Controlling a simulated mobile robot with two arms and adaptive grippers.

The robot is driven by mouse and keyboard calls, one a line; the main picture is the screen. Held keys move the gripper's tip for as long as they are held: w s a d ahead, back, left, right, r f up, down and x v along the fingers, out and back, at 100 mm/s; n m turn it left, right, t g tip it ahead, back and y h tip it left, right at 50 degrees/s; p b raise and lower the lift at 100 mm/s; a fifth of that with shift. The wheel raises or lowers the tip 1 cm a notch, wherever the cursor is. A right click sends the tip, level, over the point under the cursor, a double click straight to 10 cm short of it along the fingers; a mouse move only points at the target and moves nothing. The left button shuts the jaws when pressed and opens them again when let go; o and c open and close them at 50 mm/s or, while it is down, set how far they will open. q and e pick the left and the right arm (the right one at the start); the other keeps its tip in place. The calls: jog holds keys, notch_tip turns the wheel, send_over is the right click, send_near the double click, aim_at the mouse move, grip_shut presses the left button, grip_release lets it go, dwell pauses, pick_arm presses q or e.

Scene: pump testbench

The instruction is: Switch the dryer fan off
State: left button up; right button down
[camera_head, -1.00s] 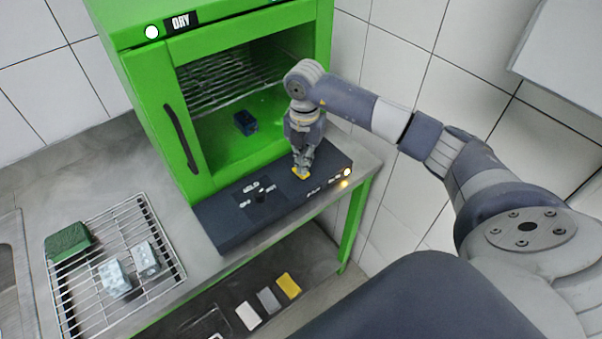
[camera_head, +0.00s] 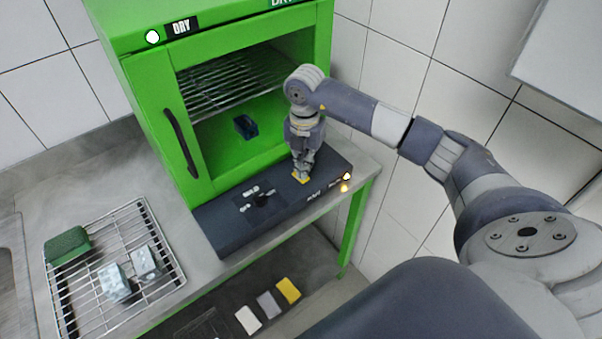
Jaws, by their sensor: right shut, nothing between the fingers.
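The green dryer (camera_head: 160,120) stands on the bench with a white round lamp (camera_head: 152,37) beside its DRY label. A dark control panel (camera_head: 225,227) lies in front of it. The panel carries a black knob (camera_head: 262,200), a yellow piece (camera_head: 301,178) and small glowing lamps (camera_head: 345,181) at its right end. My right gripper (camera_head: 301,173) is shut and points down at the yellow piece. Its fingertips are at or just over that piece and partly hide it; I cannot tell whether they touch. My left gripper is not in view.
A dark blue block (camera_head: 245,126) sits inside the dryer below a wire shelf (camera_head: 235,80). A wire rack (camera_head: 175,262) at left holds a green block (camera_head: 67,246) and two pale blocks (camera_head: 115,283). White, grey and yellow cards (camera_head: 288,290) lie on the lower shelf.

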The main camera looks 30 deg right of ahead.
jog(key=shift+s+f+b, duration=0.1)
jog(key=shift+f+b, duration=0.8)
jog(key=shift+f, duration=0.35)
dwell(0.8)
jog(key=shift+r+p, duration=0.75)
jog(key=shift+r, duration=0.15)
jog(key=shift+r+p, duration=1.75)
jog(key=shift+r, duration=0.9)
